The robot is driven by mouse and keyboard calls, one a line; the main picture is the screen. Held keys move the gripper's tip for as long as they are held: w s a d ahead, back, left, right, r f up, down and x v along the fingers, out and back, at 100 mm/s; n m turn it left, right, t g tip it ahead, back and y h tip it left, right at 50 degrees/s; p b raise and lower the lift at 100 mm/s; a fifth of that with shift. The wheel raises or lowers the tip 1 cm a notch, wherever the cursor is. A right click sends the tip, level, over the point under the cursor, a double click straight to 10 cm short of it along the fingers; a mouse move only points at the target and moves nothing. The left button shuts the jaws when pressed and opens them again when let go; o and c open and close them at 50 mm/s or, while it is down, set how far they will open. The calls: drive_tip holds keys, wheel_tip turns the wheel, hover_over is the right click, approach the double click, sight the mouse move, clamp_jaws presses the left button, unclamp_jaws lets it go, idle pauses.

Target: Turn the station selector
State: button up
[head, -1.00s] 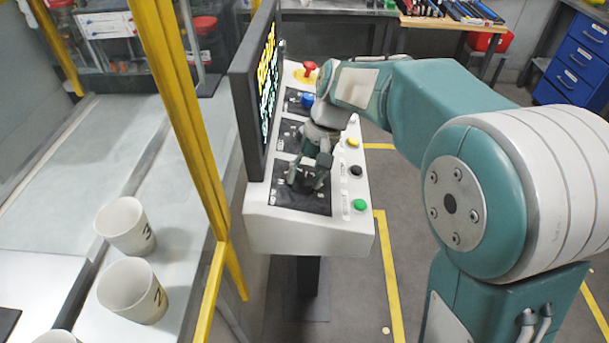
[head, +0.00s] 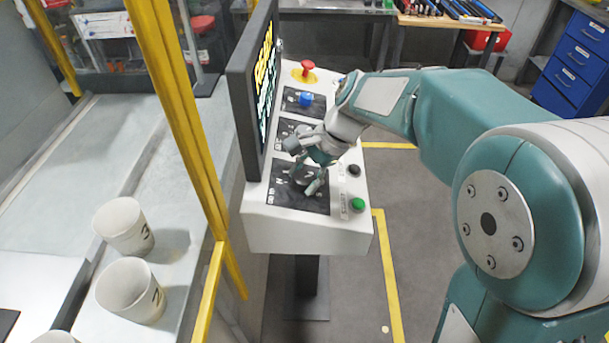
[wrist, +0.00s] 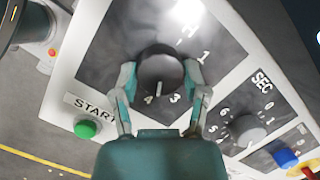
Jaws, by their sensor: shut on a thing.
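The station selector is a round black knob (wrist: 158,66) on a dark numbered plate (wrist: 108,52) of the white console (head: 300,235). My gripper (wrist: 160,76) is shut on the knob, with one finger on each side of it. In the wrist view, the knob's white pointer mark points down, between the printed 4 and 3. In the head view my gripper (head: 308,180) is over the nearest plate of the console and mostly hides the knob.
A green START button (wrist: 85,129) and a black button (head: 354,170) sit beside the plate. A grey SEC knob (wrist: 247,131), a blue button (head: 306,99) and a red mushroom button (head: 307,69) lie further along. A screen (head: 250,95) and yellow post (head: 190,110) stand left.

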drive_tip(key=shift+m, duration=0.8)
drive_tip(key=o, duration=1.2)
drive_tip(key=shift+a, duration=0.1)
drive_tip(key=shift+c, duration=0.2)
drive_tip(key=v, duration=1.1)
drive_tip(key=shift+d+r, duration=0.3)
drive_tip(key=shift+s, duration=0.15)
